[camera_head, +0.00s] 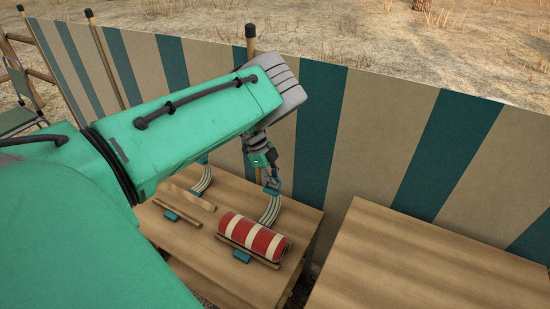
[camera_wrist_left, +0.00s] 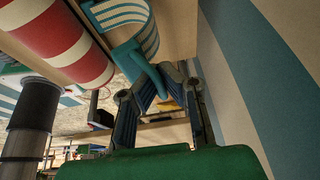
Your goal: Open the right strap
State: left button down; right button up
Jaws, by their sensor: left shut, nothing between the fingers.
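The right strap (camera_head: 270,208), striped white and teal, curves up from the table beside a red-and-white striped roll (camera_head: 253,238). Its teal end piece is raised. My left gripper (camera_head: 271,180) is above the strap, at that end piece. In the left wrist view the strap (camera_wrist_left: 130,15) ends in a teal tab (camera_wrist_left: 136,58). My left gripper's fingertips (camera_wrist_left: 163,82) converge close beside the tab, shut with nothing between them; whether they touch it I cannot tell. My right gripper is not in view.
The left strap (camera_head: 202,181) also curves upward. Teal buckle pieces (camera_head: 242,256) lie at the near side of the wooden table (camera_head: 215,275). A second wooden surface (camera_head: 430,270) stands at the right, bare. A striped cloth screen (camera_head: 400,130) runs close behind.

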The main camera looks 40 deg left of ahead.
pick_arm(q)
jog(key=shift+w+a+r, duration=0.2)
jog(key=shift+w+r, duration=0.1)
jog(key=c, duration=1.7)
grip_release()
jog(key=shift+s+d+f, duration=0.1)
jog(key=shift+s, duration=0.05)
jog(key=v, duration=1.2)
